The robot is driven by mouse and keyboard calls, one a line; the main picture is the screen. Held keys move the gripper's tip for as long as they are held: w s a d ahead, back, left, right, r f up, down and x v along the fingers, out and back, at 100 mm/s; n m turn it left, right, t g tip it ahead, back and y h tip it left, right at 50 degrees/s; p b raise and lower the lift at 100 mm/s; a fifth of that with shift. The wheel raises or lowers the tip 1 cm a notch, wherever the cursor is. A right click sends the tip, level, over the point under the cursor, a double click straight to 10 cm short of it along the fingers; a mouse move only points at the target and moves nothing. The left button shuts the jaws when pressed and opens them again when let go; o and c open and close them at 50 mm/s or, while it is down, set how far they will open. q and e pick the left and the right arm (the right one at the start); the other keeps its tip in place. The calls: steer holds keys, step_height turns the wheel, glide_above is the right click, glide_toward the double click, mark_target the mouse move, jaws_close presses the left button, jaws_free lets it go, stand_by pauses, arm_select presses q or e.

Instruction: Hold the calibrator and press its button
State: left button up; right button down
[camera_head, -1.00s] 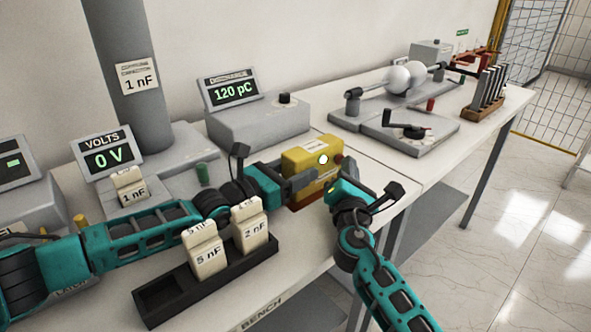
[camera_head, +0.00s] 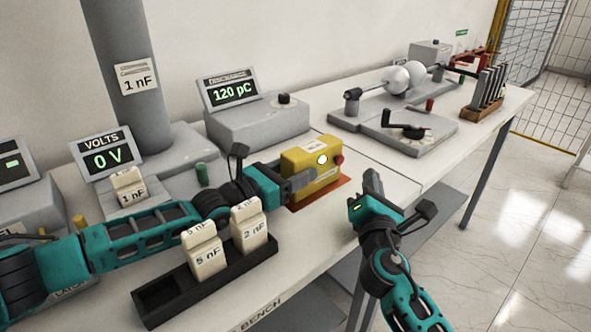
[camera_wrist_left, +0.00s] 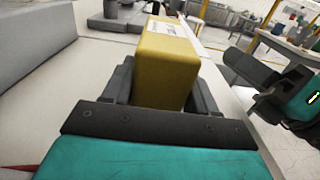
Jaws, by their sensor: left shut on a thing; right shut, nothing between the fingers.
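The calibrator is a yellow box (camera_head: 312,176) on a red-brown patch of the bench, with a lit round lamp (camera_head: 322,160) and a red button (camera_head: 338,159) at its right end. My left gripper (camera_head: 298,182) is shut on the calibrator's left end. In the left wrist view the calibrator (camera_wrist_left: 168,62) sits between both fingers. My right gripper (camera_head: 372,183) is shut and empty, to the right of the calibrator and apart from it, by the bench edge. It also shows at the right of the left wrist view (camera_wrist_left: 262,95).
A black rack (camera_head: 215,272) holding blocks marked 5 nF and 2 nF stands in front of my left arm. Behind are a display reading 120 pC (camera_head: 231,91) and one reading 0 V (camera_head: 107,158). A sphere apparatus (camera_head: 397,120) stands on the bench further right.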

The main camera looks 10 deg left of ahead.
arm_select(q)
steer(key=o, duration=1.4)
